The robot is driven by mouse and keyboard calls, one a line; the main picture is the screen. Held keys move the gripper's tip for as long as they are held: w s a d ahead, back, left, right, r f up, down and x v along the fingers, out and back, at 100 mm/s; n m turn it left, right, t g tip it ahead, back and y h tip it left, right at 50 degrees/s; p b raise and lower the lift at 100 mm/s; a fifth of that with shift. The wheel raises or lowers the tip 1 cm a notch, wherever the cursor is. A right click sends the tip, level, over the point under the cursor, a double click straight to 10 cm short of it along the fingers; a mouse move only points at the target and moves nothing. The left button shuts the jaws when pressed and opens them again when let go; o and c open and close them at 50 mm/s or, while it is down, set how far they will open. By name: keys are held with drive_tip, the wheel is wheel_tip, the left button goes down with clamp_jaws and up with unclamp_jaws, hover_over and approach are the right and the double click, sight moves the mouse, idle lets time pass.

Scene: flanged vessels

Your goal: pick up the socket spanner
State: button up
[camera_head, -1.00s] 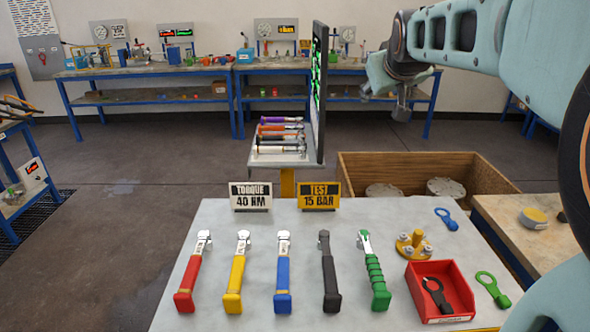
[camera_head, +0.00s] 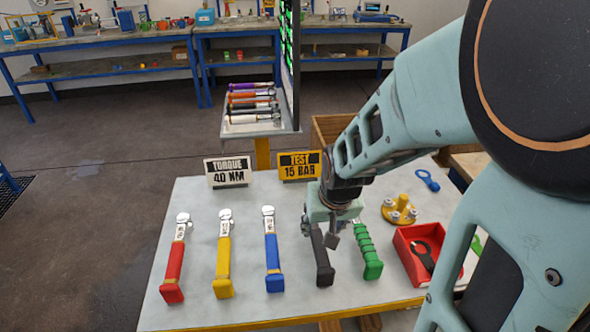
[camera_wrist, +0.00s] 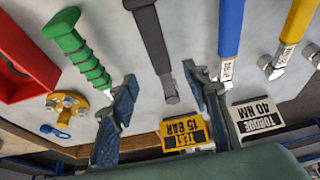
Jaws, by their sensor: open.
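The black-handled tool, which appears to be the socket spanner (camera_head: 322,265), lies on the grey table between the blue-handled and green-handled tools. My gripper (camera_head: 320,232) is over its far part and hides its head in the head view. In the wrist view the spanner (camera_wrist: 153,40) runs between my two open fingers (camera_wrist: 160,78), its dark rounded end pointing toward the signs. The fingers stand apart on either side of it, with no visible contact. How high they are above the table is hard to tell.
The green-ribbed tool (camera_head: 367,250) lies close on the right, the blue-handled one (camera_head: 272,255) on the left. Yellow (camera_head: 223,260) and red (camera_head: 174,265) ones lie further left. A yellow flange piece (camera_head: 398,210) and red bin (camera_head: 405,245) are right; signs (camera_head: 299,166) stand behind.

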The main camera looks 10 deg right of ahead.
sight(318, 239)
drive_tip(key=shift+b+x, duration=2.1)
drive_tip(key=shift+x, duration=0.7)
drive_tip(key=b+x, duration=0.4)
drive_tip(key=x, duration=0.1)
drive_tip(key=shift+s, duration=0.25)
clamp_jaws()
